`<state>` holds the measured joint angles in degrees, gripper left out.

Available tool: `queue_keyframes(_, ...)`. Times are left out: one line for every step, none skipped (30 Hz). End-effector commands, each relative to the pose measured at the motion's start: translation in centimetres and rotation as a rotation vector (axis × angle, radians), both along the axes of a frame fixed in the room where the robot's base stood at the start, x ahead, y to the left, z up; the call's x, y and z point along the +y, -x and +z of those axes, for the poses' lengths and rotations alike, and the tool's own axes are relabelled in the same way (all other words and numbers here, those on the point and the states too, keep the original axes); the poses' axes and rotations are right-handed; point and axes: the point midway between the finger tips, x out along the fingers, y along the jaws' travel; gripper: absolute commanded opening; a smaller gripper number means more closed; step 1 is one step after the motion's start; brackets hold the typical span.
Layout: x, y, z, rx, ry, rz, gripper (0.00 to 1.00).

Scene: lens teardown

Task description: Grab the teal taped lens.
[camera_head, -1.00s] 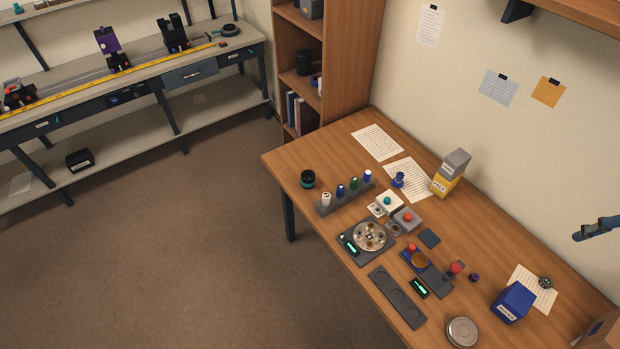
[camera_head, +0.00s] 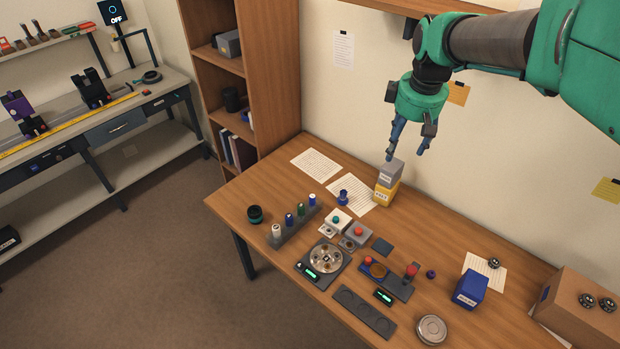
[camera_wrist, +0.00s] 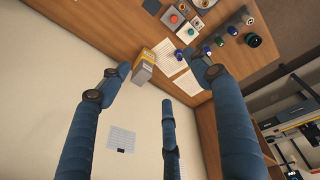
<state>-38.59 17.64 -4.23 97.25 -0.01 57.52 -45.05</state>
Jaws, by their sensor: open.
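The likely teal taped lens is a short black cylinder with a teal band (camera_head: 255,215), upright near the table's left end. It also shows in the wrist view (camera_wrist: 253,41) at the upper right. My gripper (camera_head: 405,150) is open and empty, high by the wall, in the picture just above the stacked grey and yellow boxes. It is well to the right of the lens and apart from it. In the wrist view the spread fingers of my gripper (camera_wrist: 163,78) have nothing between them.
The grey box (camera_head: 390,172) sits on the yellow box (camera_head: 386,193). A rack (camera_head: 294,226) of several small bottles stands right of the lens. A round metal carousel (camera_head: 325,257), a blue box (camera_head: 470,288) and a cardboard box (camera_head: 570,315) are farther right. Bare table surrounds the lens.

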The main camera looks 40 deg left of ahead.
Motion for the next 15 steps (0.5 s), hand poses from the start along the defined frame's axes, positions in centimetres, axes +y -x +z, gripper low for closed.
queue_keyframes(2.0,0.0,-1.0,0.005,0.009,0.04,0.64)
queue_keyframes(3.1,0.0,-1.5,0.007,0.014,0.063,0.64)
queue_keyframes(4.5,0.1,-2.1,0.011,0.021,0.094,0.64)
queue_keyframes(5.5,0.1,-2.6,0.012,0.026,0.116,0.64)
queue_keyframes(6.6,0.2,-3.1,0.014,0.03,0.14,0.64)
queue_keyframes(8.0,0.4,-3.8,0.016,0.036,0.17,0.64)
queue_keyframes(9.0,0.5,-4.4,0.019,0.041,0.193,0.64)
queue_keyframes(10.1,0.7,-5.0,0.02,0.046,0.217,0.64)
queue_keyframes(11.4,0.9,-5.8,0.023,0.052,0.247,0.64)
queue_keyframes(12.5,1.1,-6.3,0.024,0.056,0.271,0.64)
queue_keyframes(13.5,1.3,-6.9,0.026,0.06,0.293,0.64)
queue_keyframes(14.9,1.6,-7.8,0.028,0.068,0.324,0.64)
queue_keyframes(15.9,1.9,-8.4,0.029,0.071,0.347,0.64)
queue_keyframes(16.9,2.2,-9.1,0.032,0.076,0.37,0.64)
queue_keyframes(18.3,2.6,-9.9,0.034,0.081,0.401,0.64)
